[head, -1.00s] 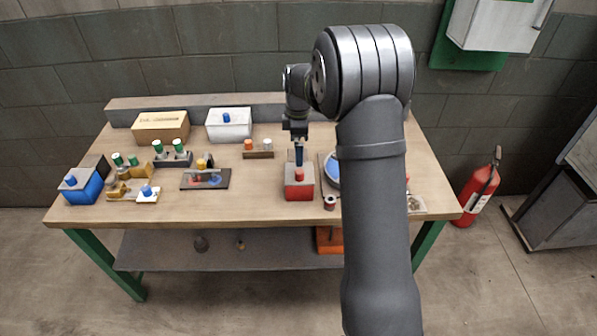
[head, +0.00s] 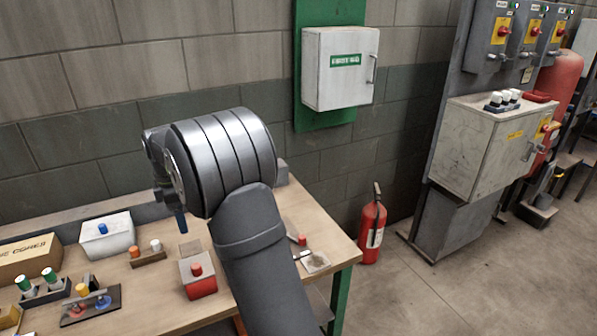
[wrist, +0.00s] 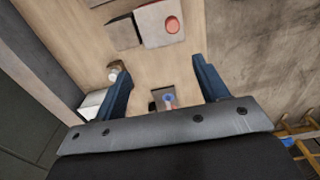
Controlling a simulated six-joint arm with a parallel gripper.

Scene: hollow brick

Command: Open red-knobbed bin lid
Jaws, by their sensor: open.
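The small red bin (head: 202,289) stands near the table's front edge in the head view. Its grey lid (head: 188,269) bears a red knob (head: 196,269) and looks closed. In the wrist view the red knob (wrist: 172,25) and grey lid (wrist: 152,31) are at the top, beyond the fingertips. My gripper (wrist: 159,75) is open, its two blue fingers spread apart with nothing held between them. In the head view the gripper (head: 181,222) hangs above the table behind the bin, partly hidden by my arm.
A flat grey-brown square (head: 190,248) lies behind the bin. Left of it are a wooden block with orange and white knobs (head: 148,258), a white bin with a blue knob (head: 107,241) and a dark tray (head: 90,307). A fire extinguisher (head: 371,230) stands right of the table.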

